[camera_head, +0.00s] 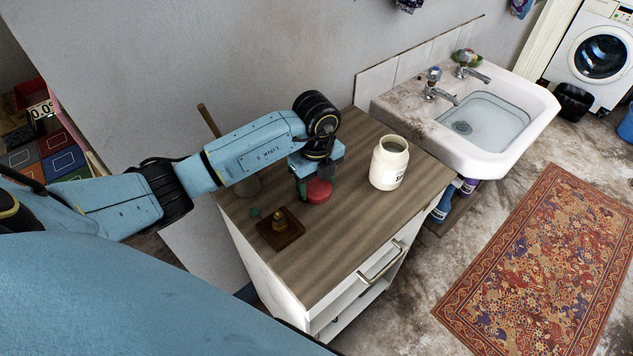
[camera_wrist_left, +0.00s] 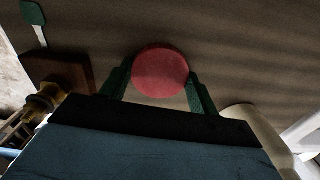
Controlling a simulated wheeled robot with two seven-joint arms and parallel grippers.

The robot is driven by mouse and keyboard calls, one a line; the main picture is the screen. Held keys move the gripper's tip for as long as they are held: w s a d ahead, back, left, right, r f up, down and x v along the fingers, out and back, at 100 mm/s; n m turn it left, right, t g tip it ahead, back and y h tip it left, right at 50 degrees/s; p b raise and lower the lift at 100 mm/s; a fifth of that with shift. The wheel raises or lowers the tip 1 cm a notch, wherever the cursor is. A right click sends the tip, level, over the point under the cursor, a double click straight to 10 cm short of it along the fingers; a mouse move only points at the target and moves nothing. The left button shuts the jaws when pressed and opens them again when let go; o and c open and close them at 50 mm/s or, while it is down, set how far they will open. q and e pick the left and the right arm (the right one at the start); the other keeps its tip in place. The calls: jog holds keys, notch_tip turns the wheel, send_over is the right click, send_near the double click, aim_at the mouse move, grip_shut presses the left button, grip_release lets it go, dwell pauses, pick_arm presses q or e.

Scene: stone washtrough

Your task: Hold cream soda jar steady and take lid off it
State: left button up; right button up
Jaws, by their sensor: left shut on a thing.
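The cream soda jar (camera_head: 389,163) is cream-coloured with a white label. It stands upright on the wooden counter, its mouth open and uncovered. Part of it shows at the lower right of the left wrist view (camera_wrist_left: 256,122). The round red lid (camera_head: 319,192) is apart from the jar, to its left. My left gripper (camera_head: 316,182) is shut on the lid, with its green fingers on either side of it in the left wrist view (camera_wrist_left: 160,75). The lid is at or just above the counter; I cannot tell if it touches. My right gripper is not in view.
A dark wooden square (camera_head: 280,229) with a small brass object (camera_head: 279,220) sits left of the lid, beside a small green item (camera_head: 255,212). The counter (camera_head: 318,255) is clear toward its front. A sink (camera_head: 477,118) stands at the right.

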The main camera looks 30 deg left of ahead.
pick_arm(q)
jog(key=shift+f, duration=0.1)
jog(key=o, duration=1.1)
